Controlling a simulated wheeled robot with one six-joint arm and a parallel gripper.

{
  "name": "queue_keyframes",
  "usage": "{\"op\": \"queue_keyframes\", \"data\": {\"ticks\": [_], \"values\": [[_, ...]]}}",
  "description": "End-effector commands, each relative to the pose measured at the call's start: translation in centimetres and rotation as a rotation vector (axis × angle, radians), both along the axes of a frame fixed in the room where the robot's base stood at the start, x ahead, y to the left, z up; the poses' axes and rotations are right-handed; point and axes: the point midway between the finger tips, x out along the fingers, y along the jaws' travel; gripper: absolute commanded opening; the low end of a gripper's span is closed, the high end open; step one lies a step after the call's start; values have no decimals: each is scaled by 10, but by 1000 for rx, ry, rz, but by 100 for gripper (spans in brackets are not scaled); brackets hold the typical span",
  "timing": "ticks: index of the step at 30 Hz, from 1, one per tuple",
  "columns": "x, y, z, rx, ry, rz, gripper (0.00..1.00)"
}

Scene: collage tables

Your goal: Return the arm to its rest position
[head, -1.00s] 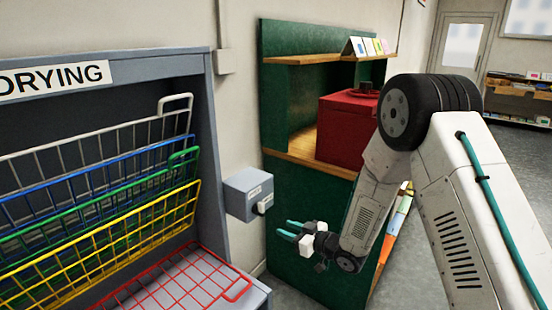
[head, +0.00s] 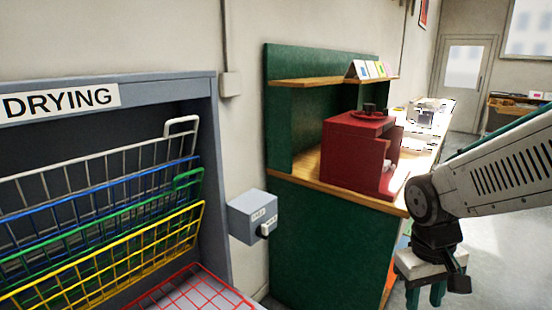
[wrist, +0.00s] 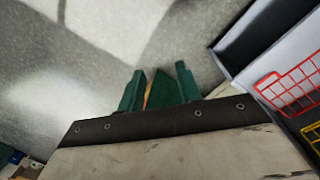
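My gripper (head: 426,297) hangs at the lower right of the head view, fingers pointing down, in front of the right end of the green cabinet. In the wrist view my gripper (wrist: 159,88) shows two green fingers standing apart, with nothing held between them; a strip of green and orange shows behind the gap. My arm is folded in from the right edge of the head view. My gripper appears clear of everything around it.
A grey drying rack (head: 216,150) with coloured wire shelves stands at left. A grey wall box (head: 250,216) sits beside it. The green cabinet (head: 320,245) carries a red box-like unit (head: 350,155) on its wooden counter. Open floor (wrist: 60,65) shows in the wrist view.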

Motion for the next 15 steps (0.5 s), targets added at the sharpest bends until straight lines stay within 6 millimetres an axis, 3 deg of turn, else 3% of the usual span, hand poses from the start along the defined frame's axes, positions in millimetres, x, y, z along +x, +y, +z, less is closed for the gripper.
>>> {"op": "queue_keyframes", "data": {"ticks": [3, 7, 10, 15], "values": [[-47, 2, 32, 33, 32, -52, 35], [-89, 6, 58, 74, 28, -91, 35], [-106, 8, 73, 99, -25, -107, 35], [-116, 6, 90, 109, -131, -115, 35]]}}
